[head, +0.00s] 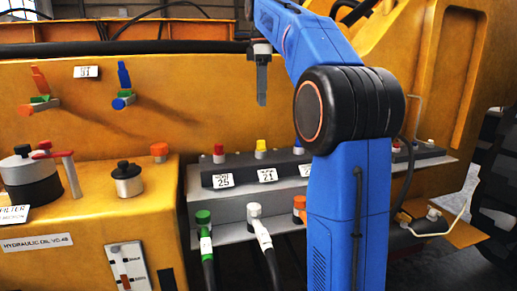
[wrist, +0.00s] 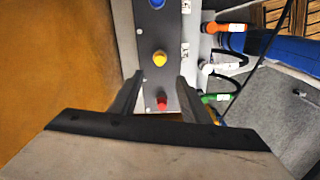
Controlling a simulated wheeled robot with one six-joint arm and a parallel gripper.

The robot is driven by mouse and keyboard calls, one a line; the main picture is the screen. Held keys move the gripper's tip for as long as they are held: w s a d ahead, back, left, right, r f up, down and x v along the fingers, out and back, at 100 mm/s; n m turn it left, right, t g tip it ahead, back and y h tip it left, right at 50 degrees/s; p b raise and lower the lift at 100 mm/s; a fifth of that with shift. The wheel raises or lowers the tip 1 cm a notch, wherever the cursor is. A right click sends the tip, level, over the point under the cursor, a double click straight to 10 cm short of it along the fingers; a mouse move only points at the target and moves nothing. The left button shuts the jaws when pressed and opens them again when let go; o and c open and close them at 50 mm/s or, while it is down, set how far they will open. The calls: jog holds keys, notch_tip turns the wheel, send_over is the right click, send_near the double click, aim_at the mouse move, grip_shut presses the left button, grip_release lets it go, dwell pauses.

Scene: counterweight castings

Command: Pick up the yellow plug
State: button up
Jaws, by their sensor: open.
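The yellow plug (head: 261,146) stands upright on the dark top of a grey valve block (head: 240,166), above the label 21. It also shows in the wrist view (wrist: 160,58), just beyond the fingertips and between their lines. My gripper (head: 262,100) is above the yellow plug in the head view, fingers pointing down and apart from it. In the wrist view my gripper (wrist: 159,80) is open, with nothing held between its fingers. The red plug (wrist: 162,103) shows between the fingers, on the block below.
A blue plug (wrist: 157,4) is on the block past the yellow one. Hoses with green (head: 203,217), white (head: 254,210) and orange (head: 299,203) fittings hang at the block's front.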

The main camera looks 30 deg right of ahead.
send_over(260, 141)
jog(key=f, duration=0.9)
jog(key=shift+d+f, duration=0.2)
jog(key=shift+d, duration=0.1)
jog(key=shift+w+a+f, duration=0.1)
jog(key=shift+a+f, duration=0.05)
jog(key=shift+f, duration=2.5)
jog(key=c, duration=0.9)
